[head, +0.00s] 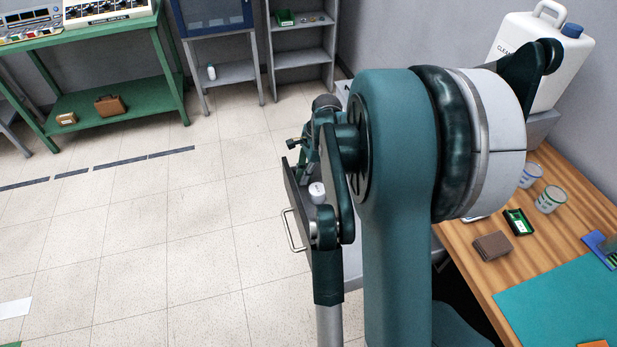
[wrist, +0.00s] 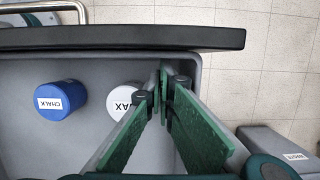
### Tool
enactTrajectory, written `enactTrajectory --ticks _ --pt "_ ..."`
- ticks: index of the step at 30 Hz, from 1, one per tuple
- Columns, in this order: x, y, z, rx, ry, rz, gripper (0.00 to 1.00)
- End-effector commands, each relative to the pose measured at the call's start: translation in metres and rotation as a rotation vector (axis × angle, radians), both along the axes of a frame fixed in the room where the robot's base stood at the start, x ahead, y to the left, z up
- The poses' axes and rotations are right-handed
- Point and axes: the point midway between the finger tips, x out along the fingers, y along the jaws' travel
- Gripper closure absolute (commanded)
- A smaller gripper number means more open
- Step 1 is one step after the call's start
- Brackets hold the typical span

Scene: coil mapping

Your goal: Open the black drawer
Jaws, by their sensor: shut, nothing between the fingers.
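The black drawer's front panel (wrist: 120,38) spans the top of the wrist view. Behind it is the open grey drawer interior (wrist: 25,140), so the drawer stands pulled out. Its metal bar handle (wrist: 45,6) shows at the top left, on the panel's outer side. In the head view the black front (head: 303,215) and handle (head: 291,231) show left of my arm. My gripper (wrist: 163,95) is shut and empty, with its green fingers inside the drawer's outline near the panel's inner face. I cannot tell whether they touch it. My arm hides most of the drawer in the head view.
A blue chalk container (wrist: 61,101) and a white wax container (wrist: 125,99) stand in the drawer; the fingers partly cover the wax. A grey bin (wrist: 275,150) is at the lower right. The wooden table (head: 470,255) is right of my arm. Open floor (head: 180,250) lies left.

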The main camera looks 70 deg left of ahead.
Motion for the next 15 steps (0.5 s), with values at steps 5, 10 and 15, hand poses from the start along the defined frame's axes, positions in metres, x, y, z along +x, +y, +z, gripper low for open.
enactTrajectory --ticks 5,10,15 --pt "0.0004 0.0 -0.0001 0.0 0.0 0.0 1.0" --pt "0.0014 0.0 -0.0001 0.0 0.0 0.0 1.0" --pt "0.0086 0.0001 -0.0004 0.0 0.0 -0.001 1.0"
